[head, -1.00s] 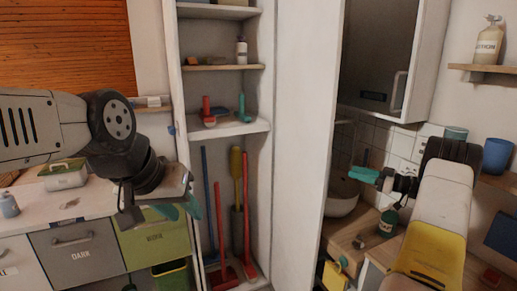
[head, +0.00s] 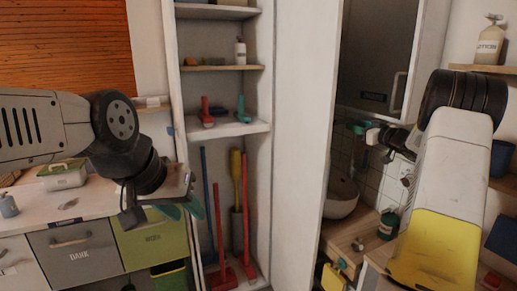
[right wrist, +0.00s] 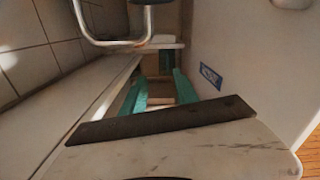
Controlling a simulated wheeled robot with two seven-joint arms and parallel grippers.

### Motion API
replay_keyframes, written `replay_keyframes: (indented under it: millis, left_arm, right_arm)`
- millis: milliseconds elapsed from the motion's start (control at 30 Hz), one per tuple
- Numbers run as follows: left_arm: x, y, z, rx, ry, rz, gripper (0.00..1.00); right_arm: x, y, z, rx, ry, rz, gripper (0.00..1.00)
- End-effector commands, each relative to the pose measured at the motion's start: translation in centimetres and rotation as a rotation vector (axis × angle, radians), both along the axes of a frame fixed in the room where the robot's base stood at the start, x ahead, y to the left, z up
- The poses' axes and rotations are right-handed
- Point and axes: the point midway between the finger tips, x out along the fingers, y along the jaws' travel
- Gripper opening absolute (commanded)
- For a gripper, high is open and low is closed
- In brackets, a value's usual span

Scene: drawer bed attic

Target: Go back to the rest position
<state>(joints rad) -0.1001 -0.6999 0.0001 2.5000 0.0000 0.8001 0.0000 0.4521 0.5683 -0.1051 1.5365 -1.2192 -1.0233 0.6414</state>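My left gripper (head: 184,207) hangs in front of the drawer units at the left, with two teal fingertips showing apart and nothing visible between them. My right gripper (head: 362,132) is raised in front of the tall grey cabinet and tiled wall at the right. In the right wrist view its two teal fingers (right wrist: 160,92) stand apart with a gap between them, and I see no held object there.
An open tall cupboard (head: 225,128) with brooms stands in the middle, its white door (head: 300,130) reaching toward me. A green bottle (head: 388,222) stands on the wooden counter (head: 350,232) below my right gripper.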

Motion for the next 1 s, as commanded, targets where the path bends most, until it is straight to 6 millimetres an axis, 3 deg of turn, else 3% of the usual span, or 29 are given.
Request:
replay_keyframes:
  millis: [33,200,367,467,567,800,900,1000]
  left_arm:
    - [0.0,0.0,0.0,0.000,0.000,0.000,0.36]
    - [0.0,0.0,0.0,0.000,0.000,0.000,0.36]
    - [0.0,0.0,0.0,0.000,0.000,0.000,0.36]
    - [0.0,0.0,0.0,0.000,0.000,0.000,0.36]
    - [0.0,0.0,0.0,0.000,0.000,0.000,0.36]
    - [0.0,0.0,0.0,0.000,0.000,0.000,0.36]
    - [0.0,0.0,0.0,0.000,0.000,0.000,0.36]
    - [0.0,0.0,0.0,0.000,0.000,0.000,0.36]
  right_arm:
    - [-0.3,0.7,2.7,-0.007,-0.006,-0.059,0.36]
    - [-3.5,2.0,8.4,-0.004,0.058,-0.293,0.36]
    - [-9.8,4.4,10.0,0.024,0.205,-0.452,0.36]
    - [-15.1,6.7,9.2,0.047,0.332,-0.508,0.36]
    - [-21.1,9.6,7.2,0.067,0.482,-0.524,0.36]
    - [-35.9,17.2,0.5,0.079,0.836,-0.426,0.36]
    - [-40.6,19.7,-1.7,0.071,0.945,-0.364,0.36]
    - [-44.0,21.3,-3.2,0.064,1.018,-0.313,0.36]
